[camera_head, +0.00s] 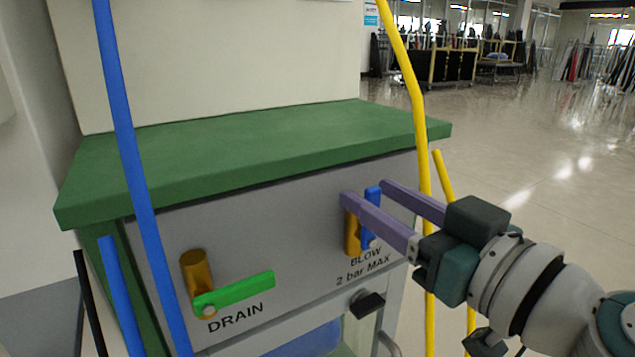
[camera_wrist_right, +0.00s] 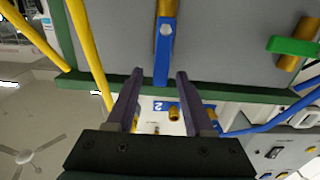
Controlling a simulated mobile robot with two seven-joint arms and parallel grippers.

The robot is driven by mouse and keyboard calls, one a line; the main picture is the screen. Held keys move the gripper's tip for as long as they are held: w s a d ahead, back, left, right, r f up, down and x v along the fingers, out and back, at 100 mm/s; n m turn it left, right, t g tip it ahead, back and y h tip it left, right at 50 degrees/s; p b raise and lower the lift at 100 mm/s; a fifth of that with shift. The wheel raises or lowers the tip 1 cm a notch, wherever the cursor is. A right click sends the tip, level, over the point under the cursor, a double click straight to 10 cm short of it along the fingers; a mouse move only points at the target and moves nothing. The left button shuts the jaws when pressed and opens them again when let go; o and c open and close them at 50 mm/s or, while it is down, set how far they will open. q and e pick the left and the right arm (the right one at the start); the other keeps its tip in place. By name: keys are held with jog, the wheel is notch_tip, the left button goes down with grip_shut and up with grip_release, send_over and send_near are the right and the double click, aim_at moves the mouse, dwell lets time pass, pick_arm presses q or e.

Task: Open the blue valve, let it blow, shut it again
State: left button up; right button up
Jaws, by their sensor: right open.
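The blue valve has a brass body (camera_head: 352,236) and a blue lever (camera_head: 369,240). It sits on the grey panel above the label "BLOW 2 bar MAX", and the lever points upward along the panel. My right gripper (camera_head: 366,192) is open, with one purple finger on each side of the lever's upper end. In the right wrist view the blue lever (camera_wrist_right: 162,62) reaches in between the open fingertips (camera_wrist_right: 156,76). The near finger hides part of the valve in the head view. My left gripper is not in view.
A second brass valve with a green lever (camera_head: 235,293), labelled "DRAIN", is at the panel's left; its lever lies nearly level. A green ledge (camera_head: 250,150) overhangs the panel. A yellow hose (camera_head: 410,80) runs close by my right gripper. A blue hose (camera_head: 125,140) crosses the left side.

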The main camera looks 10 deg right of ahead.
jog(key=shift+x, duration=0.75)
grip_shut()
